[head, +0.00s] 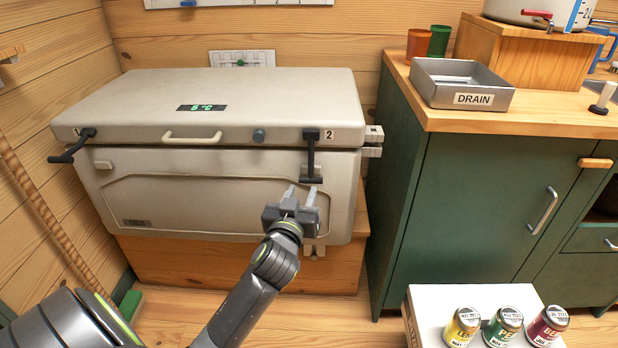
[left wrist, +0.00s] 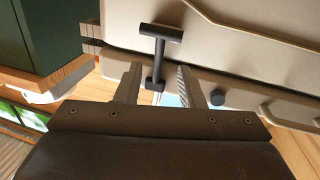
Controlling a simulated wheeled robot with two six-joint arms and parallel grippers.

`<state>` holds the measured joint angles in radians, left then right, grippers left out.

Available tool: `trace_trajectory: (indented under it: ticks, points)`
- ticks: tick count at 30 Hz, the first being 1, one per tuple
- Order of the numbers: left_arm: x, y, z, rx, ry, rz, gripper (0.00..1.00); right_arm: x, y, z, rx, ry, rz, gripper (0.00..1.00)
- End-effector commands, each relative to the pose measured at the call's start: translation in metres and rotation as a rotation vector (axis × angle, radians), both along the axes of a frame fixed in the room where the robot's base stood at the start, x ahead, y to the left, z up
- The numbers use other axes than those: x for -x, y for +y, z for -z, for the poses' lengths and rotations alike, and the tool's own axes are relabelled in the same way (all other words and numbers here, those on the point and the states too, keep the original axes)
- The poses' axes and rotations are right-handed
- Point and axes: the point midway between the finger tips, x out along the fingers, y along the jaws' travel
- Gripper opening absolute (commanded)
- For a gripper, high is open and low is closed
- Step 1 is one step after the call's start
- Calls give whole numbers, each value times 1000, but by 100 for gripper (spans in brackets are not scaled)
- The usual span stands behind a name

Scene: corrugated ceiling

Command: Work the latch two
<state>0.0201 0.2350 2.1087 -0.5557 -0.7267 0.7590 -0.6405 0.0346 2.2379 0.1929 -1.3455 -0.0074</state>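The beige cooler chest (head: 230,185) has its lid (head: 220,100) down. Latch two (head: 311,155) is a dark lever with a crossbar at its end, beside the "2" mark; it hangs straight down across the lid seam. In the left wrist view, which is turned over, latch two (left wrist: 160,58) shows as a dark T-shaped bar. My left gripper (head: 302,190) is open, with its fingers just below and in front of the crossbar. In the left wrist view the open left gripper (left wrist: 158,70) has its fingertips apart on either side of the latch's line; contact cannot be told.
Latch one (head: 72,148) juts out at the chest's left front. A lid handle (head: 192,138) and a round knob (head: 259,136) are left of latch two. A green cabinet (head: 470,200) stands close on the right. A white box (head: 440,300) with jars is at lower right.

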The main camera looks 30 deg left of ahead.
Motion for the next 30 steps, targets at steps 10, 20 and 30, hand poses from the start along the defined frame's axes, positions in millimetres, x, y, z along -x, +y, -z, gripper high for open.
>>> trace_trajectory:
  ticks: [10,20,30]
  points:
    - [-60,23,1,0,0,1,35,-4,3,-7,-14,-36,-5,36]
    - [-73,28,0,1,1,1,35,-5,4,-13,-16,-52,-8,36]
    - [-72,28,1,1,1,1,12,-4,4,-13,-16,-50,-8,36]
